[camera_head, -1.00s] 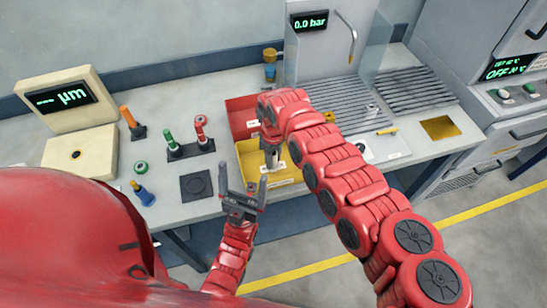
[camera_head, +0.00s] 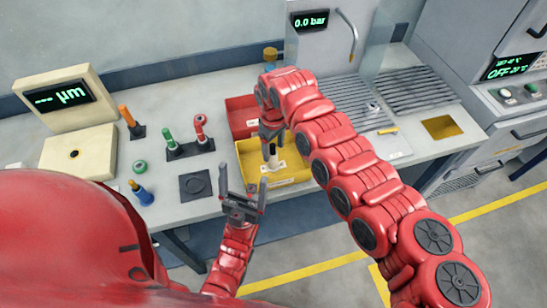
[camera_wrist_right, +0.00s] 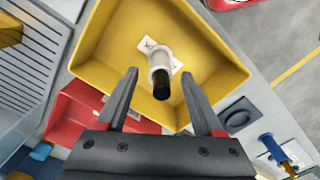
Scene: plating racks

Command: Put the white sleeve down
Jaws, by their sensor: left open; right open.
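The white sleeve (camera_head: 273,161) sits in the yellow bin (camera_head: 300,178). In the right wrist view the white sleeve (camera_wrist_right: 159,58) has a dark end (camera_wrist_right: 162,86) facing the camera and stands by a white marked label on the bin floor. My right gripper (camera_head: 271,135) is just above the sleeve. In its wrist view my right gripper (camera_wrist_right: 160,100) is open, its fingers on either side of and apart from the sleeve. My left gripper (camera_head: 244,188) is open and empty in front of the bin, fingers pointing up.
A red bin (camera_head: 240,112) adjoins the yellow bin at the back. A dark square pad (camera_head: 195,185) and a holder with green and red-handled tools (camera_head: 190,150) stand to the left. A slatted rack (camera_head: 415,88) lies to the right.

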